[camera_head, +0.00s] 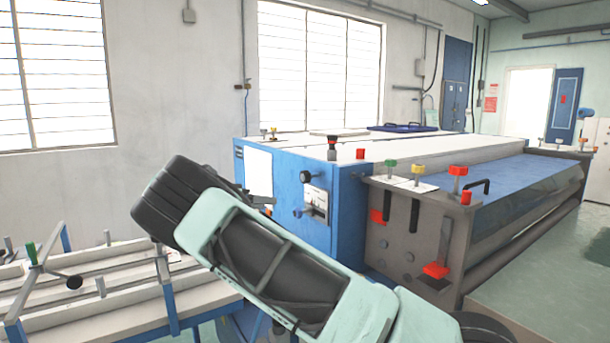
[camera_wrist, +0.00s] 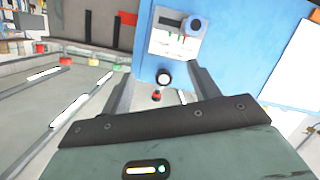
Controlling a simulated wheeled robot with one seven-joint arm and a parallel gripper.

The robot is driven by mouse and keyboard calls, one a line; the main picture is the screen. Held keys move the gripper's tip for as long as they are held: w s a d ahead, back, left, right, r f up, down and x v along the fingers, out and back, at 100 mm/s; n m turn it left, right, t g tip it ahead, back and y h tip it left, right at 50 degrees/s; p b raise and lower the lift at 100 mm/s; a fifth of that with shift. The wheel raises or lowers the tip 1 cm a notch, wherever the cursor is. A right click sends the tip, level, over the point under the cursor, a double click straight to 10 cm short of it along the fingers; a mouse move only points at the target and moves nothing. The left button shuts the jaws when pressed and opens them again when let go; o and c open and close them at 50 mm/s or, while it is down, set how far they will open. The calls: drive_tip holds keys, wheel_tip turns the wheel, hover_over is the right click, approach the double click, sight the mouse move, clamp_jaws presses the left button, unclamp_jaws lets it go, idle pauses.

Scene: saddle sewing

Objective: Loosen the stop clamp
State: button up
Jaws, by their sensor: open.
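I cannot tell which fitting is the stop clamp. My gripper (camera_head: 268,204) reaches in from the left, its fingers pointing at this blue face. In the wrist view my gripper (camera_wrist: 162,72) is open, and the pale-faced black knob (camera_wrist: 164,78) shows between its fingers. Contact cannot be told.
A grey side frame (camera_head: 415,235) with red, green and yellow knobs stands right of the blue face. A black-and-red post (camera_head: 332,146) rises from the machine top. A low white rack (camera_head: 110,300) with a green handle (camera_head: 31,253) lies at left. Open floor (camera_head: 560,270) shows at right.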

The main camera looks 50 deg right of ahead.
sight(303, 179)
wheel_tip(303, 179, up, 4)
drive_tip(key=w+r+m+h, duration=0.1)
drive_tip(key=w+m+h, duration=0.1)
drive_tip(key=h, duration=0.1)
drive_tip(key=p+x, duration=0.2)
drive_tip(key=x, duration=0.3)
drive_tip(key=p+x, duration=0.2)
drive_tip(key=x, duration=0.3)
drive_tip(key=p+x, duration=0.2)
drive_tip(key=x, duration=0.3)
drive_tip(key=shift+d+f, duration=0.3)
drive_tip(key=shift+d, duration=0.05)
drive_tip(key=shift+s+d+f+p, duration=0.1)
drive_tip(key=shift+d+p, duration=0.3)
drive_tip(key=shift+d, duration=0.25)
drive_tip(key=c, duration=1)
